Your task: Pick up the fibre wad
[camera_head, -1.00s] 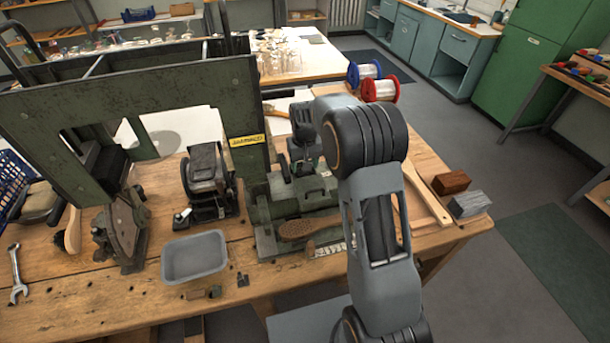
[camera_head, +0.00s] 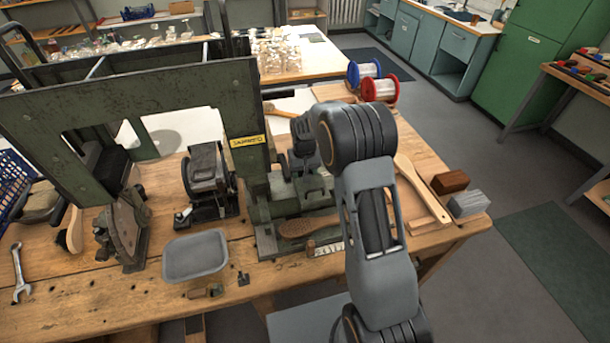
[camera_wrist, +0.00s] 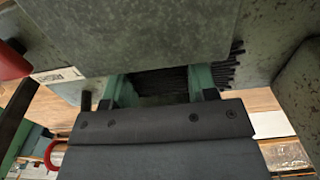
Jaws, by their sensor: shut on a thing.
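The fibre wad (camera_wrist: 226,72) is a bundle of thin black bristles. In the wrist view it lies across and between the green fingers of my gripper (camera_wrist: 162,86), with loose ends sticking out to the right. The gripper is shut on it. A grey-green machine part (camera_wrist: 140,35) covers the upper side of the wad and the fingertips. In the head view my arm reaches over the green machine (camera_head: 290,205) on the bench, and the wad cannot be made out there.
A wooden brush body (camera_head: 308,226) lies at the machine's front. A grey tray (camera_head: 195,257) sits to its left on the workbench (camera_head: 110,300). A tall green frame (camera_head: 190,92) stands at the left. A paddle-shaped wooden piece (camera_head: 424,190) and two blocks are at the right.

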